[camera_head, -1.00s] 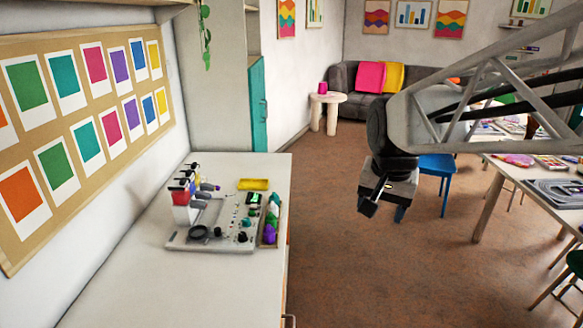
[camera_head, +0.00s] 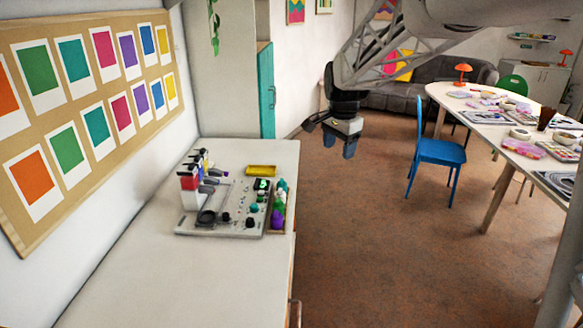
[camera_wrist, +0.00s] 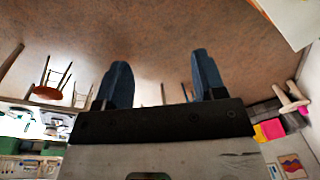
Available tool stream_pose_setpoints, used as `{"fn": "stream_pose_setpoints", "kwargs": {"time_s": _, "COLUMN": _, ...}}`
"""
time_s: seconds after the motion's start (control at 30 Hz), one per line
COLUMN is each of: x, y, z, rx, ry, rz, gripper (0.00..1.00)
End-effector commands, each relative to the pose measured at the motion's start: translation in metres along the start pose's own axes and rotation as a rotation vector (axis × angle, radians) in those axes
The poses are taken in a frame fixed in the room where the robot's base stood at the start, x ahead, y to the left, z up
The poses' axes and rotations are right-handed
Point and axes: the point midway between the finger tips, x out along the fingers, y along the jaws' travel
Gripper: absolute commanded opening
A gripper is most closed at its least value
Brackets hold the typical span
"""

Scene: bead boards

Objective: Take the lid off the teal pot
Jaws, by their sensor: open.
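My gripper (camera_head: 339,146) hangs in the air over the floor, right of the counter and well apart from the things on it. In the wrist view, its two blue fingers (camera_wrist: 160,72) are spread with nothing between them. Small pots and bottles stand at a grey board (camera_head: 192,231) on the counter. A small teal item (camera_head: 254,208) shows on the board, and another teal item (camera_head: 282,184) is among those at its right edge. Both are too small to tell which is the teal pot or to make out a lid.
The white counter (camera_head: 130,262) runs along the left wall and is bare in front of the board. A yellow tray (camera_head: 261,170) lies behind the board. A blue chair (camera_head: 440,152) and a cluttered table (camera_head: 495,122) stand at right. Open floor lies between.

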Motion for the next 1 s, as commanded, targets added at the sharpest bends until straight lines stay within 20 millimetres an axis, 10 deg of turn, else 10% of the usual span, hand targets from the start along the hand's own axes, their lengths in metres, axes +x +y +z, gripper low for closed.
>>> {"fn": "stream_pose_setpoints", "kwargs": {"time_s": 1.0, "x": 0.149, "y": -0.226, "z": -0.046, "rx": 0.475, "ry": -0.031, "rz": 0.068, "gripper": 0.64}}
